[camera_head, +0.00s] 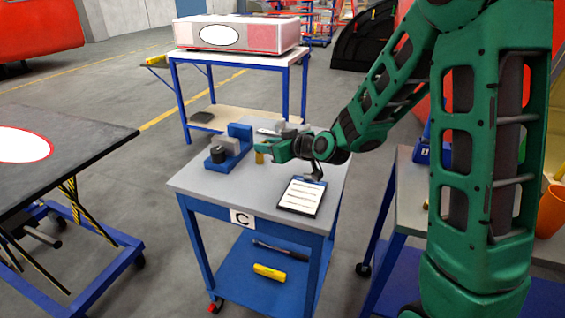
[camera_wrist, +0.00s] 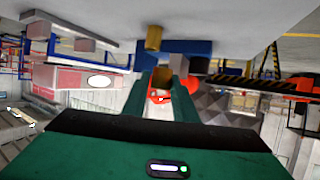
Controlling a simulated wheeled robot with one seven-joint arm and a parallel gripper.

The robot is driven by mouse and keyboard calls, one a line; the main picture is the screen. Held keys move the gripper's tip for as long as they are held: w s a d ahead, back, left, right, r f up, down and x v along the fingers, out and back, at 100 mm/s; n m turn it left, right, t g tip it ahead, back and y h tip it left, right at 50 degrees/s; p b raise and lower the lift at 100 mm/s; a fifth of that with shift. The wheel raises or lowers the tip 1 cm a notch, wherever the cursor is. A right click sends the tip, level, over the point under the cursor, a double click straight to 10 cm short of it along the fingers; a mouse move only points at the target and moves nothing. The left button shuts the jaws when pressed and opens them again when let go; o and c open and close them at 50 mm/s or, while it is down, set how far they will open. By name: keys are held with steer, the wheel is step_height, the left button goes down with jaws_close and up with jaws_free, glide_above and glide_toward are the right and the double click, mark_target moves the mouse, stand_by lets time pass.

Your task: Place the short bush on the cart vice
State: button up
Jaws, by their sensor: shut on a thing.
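The blue vice (camera_head: 238,133) with grey jaws stands on the far left part of the grey cart top. It also shows in the upside-down wrist view (camera_wrist: 178,47). My gripper (camera_head: 262,147) is above the cart, just right of the vice. In the wrist view its green fingers (camera_wrist: 162,84) are shut on a short brass-coloured bush (camera_wrist: 162,75), partly hidden between them. Another brass-coloured cylinder (camera_wrist: 153,38) stands on the cart top. The head view shows a brass piece (camera_head: 259,157) under my fingertips; which of the two it is, I cannot tell.
A black round part (camera_head: 218,154) sits at the vice's front left. A clipboard (camera_head: 301,196) lies at the cart's right front. The front left of the cart top (camera_head: 215,186) is clear. A dark table (camera_head: 80,150) stands left, a blue-legged bench (camera_head: 236,55) behind.

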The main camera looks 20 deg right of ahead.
glide_above(286, 168)
step_height(286, 168, down, 4)
steer(key=shift+s+r, duration=0.1)
steer(key=shift+s, duration=0.05)
steer(key=shift+f, duration=2.05)
steer(key=shift+f, duration=0.1)
steer(key=o, duration=1)
steer(key=shift+o, duration=0.2)
